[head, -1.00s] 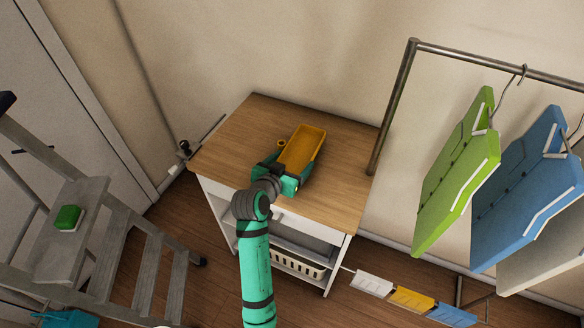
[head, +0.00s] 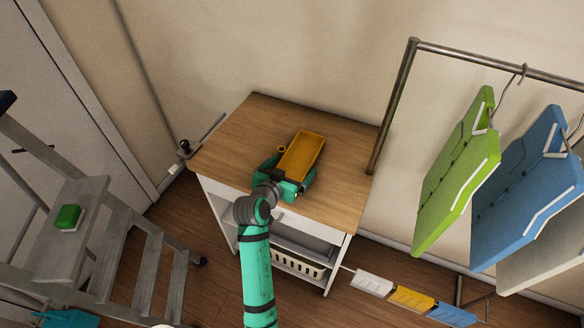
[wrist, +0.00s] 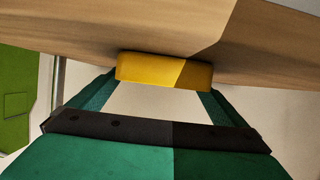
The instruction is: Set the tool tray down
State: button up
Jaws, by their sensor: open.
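The tool tray is a long yellow-orange open tray (head: 304,152). It lies on the wooden top of a white cabinet (head: 235,135). My gripper (head: 289,170) is at its near end, low over the cabinet top, with its green fingers spread wide. In the wrist view the tray's near end (wrist: 160,70) shows between the two fingertips, with the fingers apart on either side. A small orange round piece (head: 282,149) shows beside the tray's left edge. The tray's underside is hidden.
A clothes rack (head: 393,105) with green and blue hanging pieces stands at the right. A grey stepladder (head: 72,235) with a green block (head: 67,217) on it is at the left. The cabinet top is clear left and right of the tray. A basket (head: 298,264) sits below.

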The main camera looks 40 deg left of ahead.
jog(key=v, duration=1.2)
jog(key=shift+r, duration=0.1)
